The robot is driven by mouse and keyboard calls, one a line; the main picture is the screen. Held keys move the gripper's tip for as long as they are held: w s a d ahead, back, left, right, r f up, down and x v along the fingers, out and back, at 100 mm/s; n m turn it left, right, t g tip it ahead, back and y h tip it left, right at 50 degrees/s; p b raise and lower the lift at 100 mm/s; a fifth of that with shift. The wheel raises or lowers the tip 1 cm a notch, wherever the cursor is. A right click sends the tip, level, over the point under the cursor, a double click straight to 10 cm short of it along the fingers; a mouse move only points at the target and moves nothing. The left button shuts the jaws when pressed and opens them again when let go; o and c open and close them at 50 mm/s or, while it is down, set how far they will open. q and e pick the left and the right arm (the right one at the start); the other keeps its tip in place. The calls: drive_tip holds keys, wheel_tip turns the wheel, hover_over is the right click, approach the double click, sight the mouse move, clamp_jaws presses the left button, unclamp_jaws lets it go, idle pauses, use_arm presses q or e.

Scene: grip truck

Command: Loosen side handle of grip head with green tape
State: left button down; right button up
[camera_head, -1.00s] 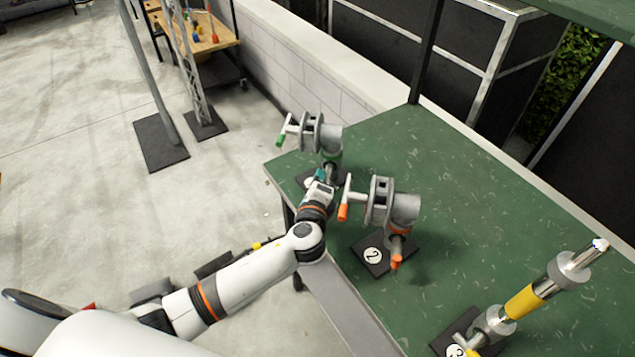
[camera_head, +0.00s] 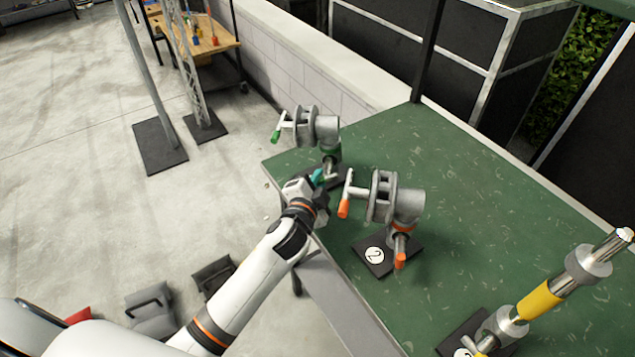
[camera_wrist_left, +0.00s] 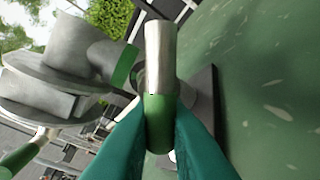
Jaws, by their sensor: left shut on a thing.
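The grip head with green tape (camera_head: 304,125) stands on a dark base at the far left corner of the green table. In the left wrist view its grey discs (camera_wrist_left: 65,85) are at the left. Its side handle (camera_wrist_left: 158,60) is a metal bar with a green end. My left gripper (camera_head: 318,178) is beside the base, and in the left wrist view its teal fingers (camera_wrist_left: 160,145) are shut on the green end of this handle. A second T-handle with a green tip (camera_head: 276,136) sticks out at the head's upper left. My right gripper is not in view.
An orange-taped grip head (camera_head: 382,197) on base number 2 (camera_head: 374,255) stands close to the right of my left gripper. A yellow-taped post (camera_head: 538,300) is at the front right. The table's middle (camera_head: 470,200) is clear.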

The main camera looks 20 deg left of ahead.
use_arm(q)
drive_tip(key=n, duration=0.1)
drive_tip(key=n+h, duration=0.1)
drive_tip(key=n, duration=0.1)
drive_tip(key=shift+w+d+r+t, duration=0.1)
drive_tip(key=shift+d+t, duration=0.15)
drive_tip(key=shift+t, duration=0.05)
drive_tip(key=shift+a, duration=0.1)
idle(1.1)
drive_tip(key=c, duration=1.4)
unclamp_jaws()
drive_tip(key=shift+o, duration=1)
drive_tip(key=s+r+b, duration=0.1)
drive_tip(key=s, duration=1.1)
drive_tip(key=shift+r, duration=0.15)
drive_tip(key=shift+a, duration=0.1)
